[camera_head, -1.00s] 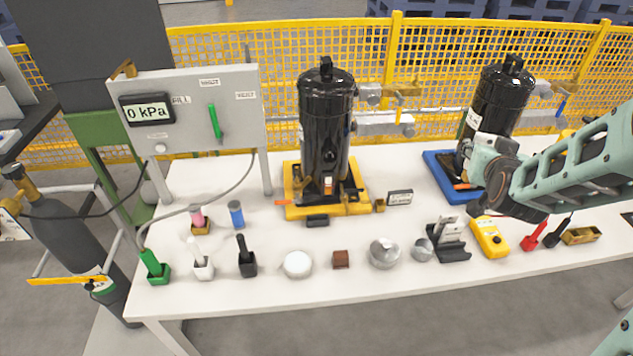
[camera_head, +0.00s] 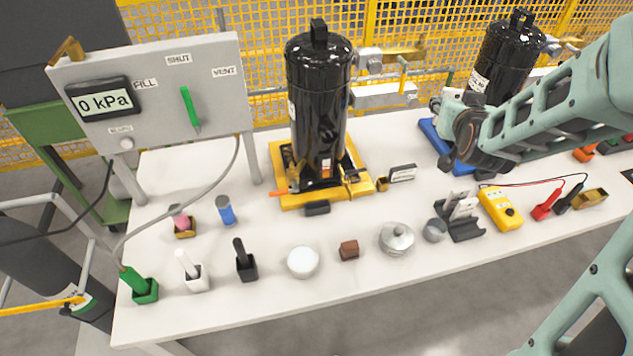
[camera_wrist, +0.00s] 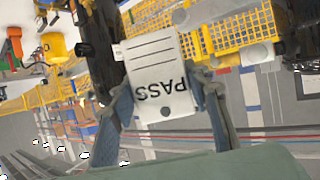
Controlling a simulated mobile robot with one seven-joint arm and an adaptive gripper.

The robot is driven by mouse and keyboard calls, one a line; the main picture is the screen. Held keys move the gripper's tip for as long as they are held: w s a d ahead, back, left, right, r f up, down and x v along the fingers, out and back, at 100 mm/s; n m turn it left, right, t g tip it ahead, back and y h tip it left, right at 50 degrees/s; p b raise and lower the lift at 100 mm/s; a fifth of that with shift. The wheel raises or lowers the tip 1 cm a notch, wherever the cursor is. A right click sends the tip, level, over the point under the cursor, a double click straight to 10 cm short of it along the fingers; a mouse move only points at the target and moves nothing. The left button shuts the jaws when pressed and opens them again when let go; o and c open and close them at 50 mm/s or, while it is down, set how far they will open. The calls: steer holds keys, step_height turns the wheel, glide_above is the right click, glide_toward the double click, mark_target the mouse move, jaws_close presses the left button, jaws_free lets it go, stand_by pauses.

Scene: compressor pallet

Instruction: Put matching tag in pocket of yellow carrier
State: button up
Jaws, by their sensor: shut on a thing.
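A white tag (camera_wrist: 156,72) printed "PASS" is held between the two fingers of my gripper (camera_wrist: 166,88) in the wrist view. The print is upside down there. The yellow carrier (camera_head: 350,192) stands on the table in the head view, with a black compressor (camera_head: 318,100) upright on it. I cannot make out its pocket clearly. In the head view my arm reaches in from the right, its end near the blue carrier (camera_head: 432,140) and second black compressor (camera_head: 500,65). My fingertips and the tag are not clear there. A black rack (camera_head: 466,232) holds white tags.
A gauge panel (camera_head: 160,90) reading 0 kPa stands left. Along the front are a white round lid (camera_head: 303,262), a brown block (camera_head: 349,250), a metal pot (camera_head: 396,238) and a yellow meter (camera_head: 500,208). A small sign (camera_head: 402,173) stands right of the yellow carrier.

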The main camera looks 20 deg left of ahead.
steer(key=s+a+f+n+y+b, duration=0.2)
steer(key=a+f+n+y+b, duration=0.1)
steer(key=a+f+b, duration=1)
steer(key=n+g+y+b, duration=0.2)
steer(key=y+b, duration=0.1)
steer(key=b, duration=0.8)
glide_above(317, 201)
steer(key=s+d, duration=0.1)
step_height(317, 201, down, 11)
steer(key=shift+s+a+f, duration=0.15)
steer(key=shift+s+a, duration=0.1)
steer(key=shift+a, duration=0.05)
steer(key=shift+f+b, duration=0.1)
steer(key=shift+b, duration=0.35)
step_height(317, 201, down, 9)
steer(key=b, duration=0.9)
steer(key=shift+b, duration=0.3)
steer(key=shift+f, duration=0.65)
steer(key=o, duration=1)
steer(key=shift+c, duration=0.4)
